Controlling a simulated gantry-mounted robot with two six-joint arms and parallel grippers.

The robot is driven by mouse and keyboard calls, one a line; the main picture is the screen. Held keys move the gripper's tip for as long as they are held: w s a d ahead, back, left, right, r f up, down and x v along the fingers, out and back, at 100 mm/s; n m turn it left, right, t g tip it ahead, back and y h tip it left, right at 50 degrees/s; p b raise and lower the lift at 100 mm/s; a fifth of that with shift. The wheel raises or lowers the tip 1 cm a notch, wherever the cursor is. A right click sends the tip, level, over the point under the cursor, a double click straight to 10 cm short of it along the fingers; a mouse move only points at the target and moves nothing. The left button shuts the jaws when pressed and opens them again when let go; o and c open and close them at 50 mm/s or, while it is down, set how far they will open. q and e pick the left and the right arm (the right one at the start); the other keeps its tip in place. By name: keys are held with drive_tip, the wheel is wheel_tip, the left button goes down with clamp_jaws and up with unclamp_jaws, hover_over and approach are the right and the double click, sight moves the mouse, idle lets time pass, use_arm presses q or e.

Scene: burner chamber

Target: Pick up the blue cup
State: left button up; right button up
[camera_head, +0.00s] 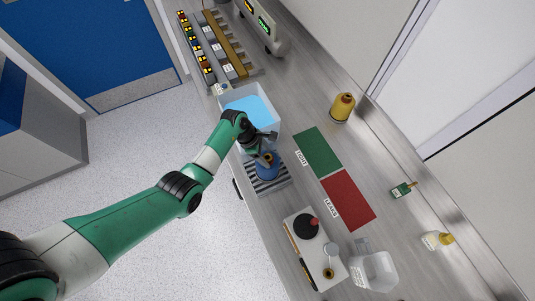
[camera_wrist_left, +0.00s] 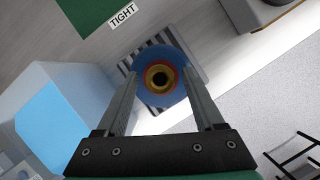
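The blue cup (camera_head: 267,170) sits on a striped black-and-grey pad near the bench's front edge. In the left wrist view the blue cup (camera_wrist_left: 150,54) is seen from above, round, with red and yellow rings and a dark centre. My left gripper (camera_head: 266,157) is right over it, partly hiding it in the head view. In the left wrist view the left gripper (camera_wrist_left: 160,73) is open, with one finger on each side of the cup. I cannot tell whether the fingers touch it. My right gripper is not in view.
A clear bin with blue liquid (camera_head: 275,106) stands just behind the cup. Green (camera_head: 319,151) and red (camera_head: 348,199) mats lie to the right. A yellow bottle (camera_head: 342,107) is at the back.

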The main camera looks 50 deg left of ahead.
use_arm(q)
clamp_jaws()
drive_tip(key=shift+r, duration=0.2)
